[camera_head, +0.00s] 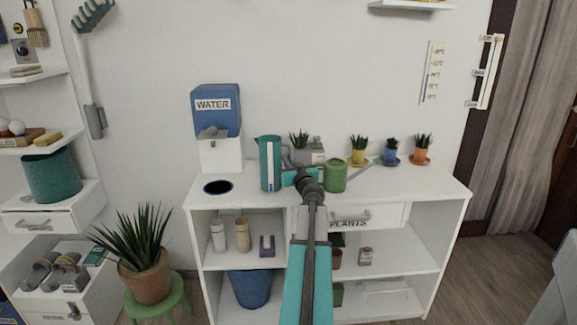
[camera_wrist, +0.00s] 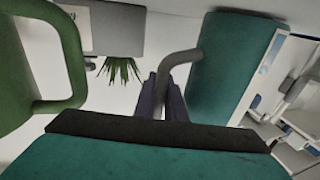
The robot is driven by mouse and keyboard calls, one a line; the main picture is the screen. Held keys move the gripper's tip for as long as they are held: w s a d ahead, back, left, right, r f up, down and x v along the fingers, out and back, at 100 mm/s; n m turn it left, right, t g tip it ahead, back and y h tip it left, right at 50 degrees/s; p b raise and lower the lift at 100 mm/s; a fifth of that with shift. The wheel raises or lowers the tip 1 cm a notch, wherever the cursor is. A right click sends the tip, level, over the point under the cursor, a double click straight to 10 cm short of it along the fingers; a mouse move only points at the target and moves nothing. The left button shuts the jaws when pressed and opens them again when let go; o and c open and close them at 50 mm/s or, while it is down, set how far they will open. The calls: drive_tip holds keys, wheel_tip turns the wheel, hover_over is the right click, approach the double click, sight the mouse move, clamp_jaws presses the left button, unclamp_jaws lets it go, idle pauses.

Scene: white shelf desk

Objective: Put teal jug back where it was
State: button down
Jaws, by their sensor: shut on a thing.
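The teal jug (camera_head: 270,164) is upright at the left part of the white desk top (camera_head: 398,184), right of the water dispenser. A pale strip runs down its side. My gripper (camera_head: 290,166) reaches in from the right and is shut on the jug's grey handle. The wrist view shows the teal jug (camera_wrist: 232,68) at the right, upside down in the picture, with the dark fingertips of my gripper (camera_wrist: 161,100) around the handle. I cannot tell whether the jug's base touches the desk or hangs just above it.
A blue and white WATER dispenser (camera_head: 217,112) stands behind a dark round spot (camera_head: 218,187) on the desk. A green can (camera_head: 335,176) is close right of my gripper; its handle (camera_wrist: 74,62) shows in the wrist view. Several small potted plants stand along the back.

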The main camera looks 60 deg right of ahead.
drive_tip(key=shift+f, duration=0.15)
drive_tip(key=c, duration=1.8)
unclamp_jaws()
drive_tip(key=shift+p+v, duration=1)
drive_tip(key=shift+v, duration=5.05)
